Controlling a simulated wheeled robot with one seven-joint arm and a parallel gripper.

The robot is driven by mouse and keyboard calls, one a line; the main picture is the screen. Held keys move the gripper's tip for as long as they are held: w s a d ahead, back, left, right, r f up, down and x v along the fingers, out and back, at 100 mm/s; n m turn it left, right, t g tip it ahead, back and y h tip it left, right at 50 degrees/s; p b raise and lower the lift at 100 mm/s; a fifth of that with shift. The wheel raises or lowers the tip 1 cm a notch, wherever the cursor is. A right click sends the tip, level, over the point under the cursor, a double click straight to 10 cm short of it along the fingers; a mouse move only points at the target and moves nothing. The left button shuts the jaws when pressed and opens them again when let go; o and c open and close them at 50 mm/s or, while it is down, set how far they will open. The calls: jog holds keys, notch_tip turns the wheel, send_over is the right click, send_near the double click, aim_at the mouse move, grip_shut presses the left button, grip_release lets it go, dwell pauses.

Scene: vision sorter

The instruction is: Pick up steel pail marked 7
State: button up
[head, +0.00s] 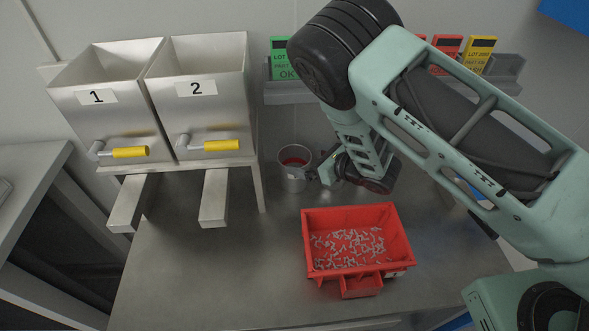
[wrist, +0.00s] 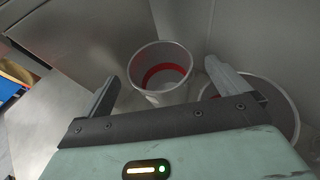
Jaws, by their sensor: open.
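A steel pail (head: 293,180) with a red band inside stands upright on the metal table, right of the bin stand. In the wrist view, the pail (wrist: 165,99) lies ahead, between the lines of the two fingers. No number on it can be read. My gripper (head: 326,171) is just right of this pail in the head view. In the wrist view, my gripper (wrist: 162,73) is open with nothing held, and its fingers point toward the pail. Whether a finger touches it I cannot tell. A second round, pail-like container (wrist: 287,98) is at right, partly hidden by the right finger and the gripper body.
A red tray (head: 404,247) with many small metal parts sits in front of my gripper. Steel bins marked 1 (head: 112,122) and 2 (head: 205,75) with yellow handles stand at left, with chutes below. Lot cards stand on a wall ledge (head: 285,94). The front left table is clear.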

aim_at(284, 154)
jog(key=p+x, duration=0.1)
jog(key=x, duration=0.3)
jog(key=shift+s+f, duration=0.15)
jog(key=shift+f, duration=0.05)
jog(key=shift+c, duration=0.3)
jog(key=c, duration=1.2)
